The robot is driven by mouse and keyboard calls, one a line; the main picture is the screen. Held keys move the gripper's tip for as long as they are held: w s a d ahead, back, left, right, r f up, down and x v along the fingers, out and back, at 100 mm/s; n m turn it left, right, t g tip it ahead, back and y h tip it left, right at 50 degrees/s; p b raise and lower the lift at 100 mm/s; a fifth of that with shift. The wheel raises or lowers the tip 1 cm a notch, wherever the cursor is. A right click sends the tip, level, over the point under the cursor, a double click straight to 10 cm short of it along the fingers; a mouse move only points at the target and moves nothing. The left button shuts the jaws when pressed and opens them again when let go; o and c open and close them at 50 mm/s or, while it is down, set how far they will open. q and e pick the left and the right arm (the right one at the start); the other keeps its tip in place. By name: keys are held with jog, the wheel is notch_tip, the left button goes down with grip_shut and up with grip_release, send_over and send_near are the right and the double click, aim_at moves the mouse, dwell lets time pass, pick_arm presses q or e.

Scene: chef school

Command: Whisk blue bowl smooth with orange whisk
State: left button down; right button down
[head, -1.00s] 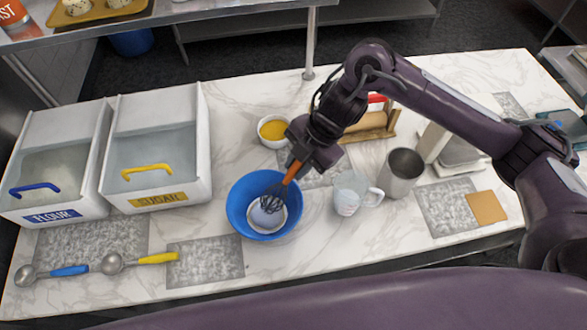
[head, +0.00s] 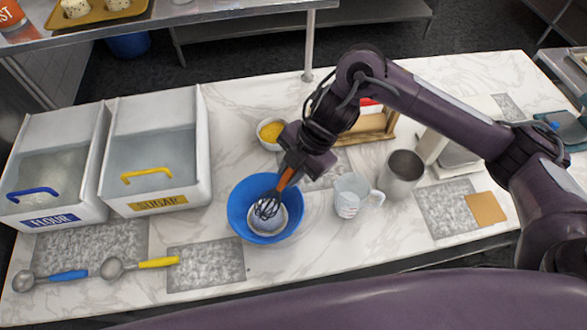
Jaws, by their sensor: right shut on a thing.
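The blue bowl (head: 237,201) stands on the marble counter and holds a pale, whitish content (head: 262,222). The orange whisk (head: 286,179) is tilted, with its dark wire head inside the bowl over the pale content. My right gripper (head: 291,166) is shut on the upper part of the orange handle, above the bowl's far right rim. The gripper hides the top of the handle. My left gripper is not in view.
A small white bowl with yellow content (head: 271,131) stands just behind. A clear measuring cup (head: 350,196) and a metal cup (head: 403,172) are on the right. Flour (head: 52,205) and sugar (head: 155,190) bins stand left. Measuring spoons (head: 140,264) lie front left.

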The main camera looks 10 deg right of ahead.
jog(key=shift+d+r, duration=0.15)
jog(key=shift+d, duration=0.1)
jog(key=shift+d+r, duration=0.15)
jog(key=shift+r, duration=0.15)
jog(key=shift+v, duration=0.95)
jog(key=v, duration=0.6)
jog(key=shift+r, duration=2.55)
